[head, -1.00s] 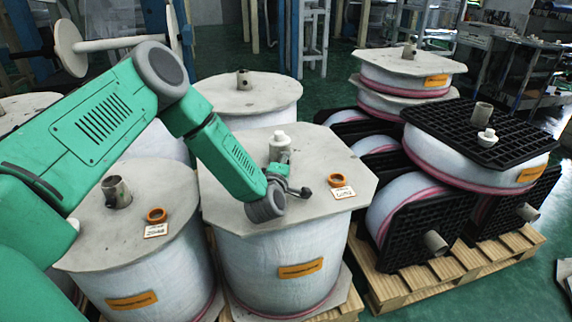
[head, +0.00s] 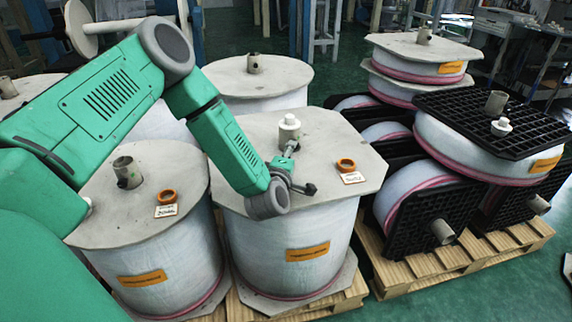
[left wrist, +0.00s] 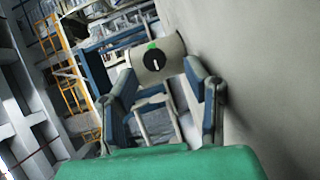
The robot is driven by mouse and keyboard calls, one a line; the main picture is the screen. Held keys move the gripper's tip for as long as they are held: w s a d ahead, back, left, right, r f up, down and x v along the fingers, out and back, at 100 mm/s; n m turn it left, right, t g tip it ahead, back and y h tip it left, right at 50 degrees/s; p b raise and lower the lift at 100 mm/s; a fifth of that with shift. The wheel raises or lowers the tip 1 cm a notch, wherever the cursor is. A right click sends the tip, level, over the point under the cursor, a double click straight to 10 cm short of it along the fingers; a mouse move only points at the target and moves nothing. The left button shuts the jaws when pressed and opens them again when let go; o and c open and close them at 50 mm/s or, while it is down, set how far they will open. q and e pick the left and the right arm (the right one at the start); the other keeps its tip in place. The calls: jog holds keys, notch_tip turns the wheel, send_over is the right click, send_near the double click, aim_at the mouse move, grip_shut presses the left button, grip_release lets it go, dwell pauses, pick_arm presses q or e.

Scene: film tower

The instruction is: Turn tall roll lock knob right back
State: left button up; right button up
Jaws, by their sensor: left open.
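The tall roll (head: 285,245) stands in the middle of the head view under a grey octagonal top plate (head: 330,130). A white-capped post (head: 289,130) rises from that plate. My left gripper (head: 302,168) is just above the plate, in front of the post, with its fingers apart. In the left wrist view, a round black knob (left wrist: 155,63) with a white line sits on the end of a pale cylinder (left wrist: 172,45). A green mark lies at the knob's upper edge. The open left fingers (left wrist: 160,72) flank the knob with nothing visibly between them. My right gripper is out of view.
Another roll (head: 150,255) stands close on the left. Rolls with black pallets (head: 490,125) are stacked on the right. The grey plate (left wrist: 270,80) runs close along the wrist view's right side.

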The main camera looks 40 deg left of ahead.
pick_arm(q)
jog(key=v, duration=0.7)
jog(key=shift+s+d+r, duration=0.15)
jog(key=shift+s, duration=0.05)
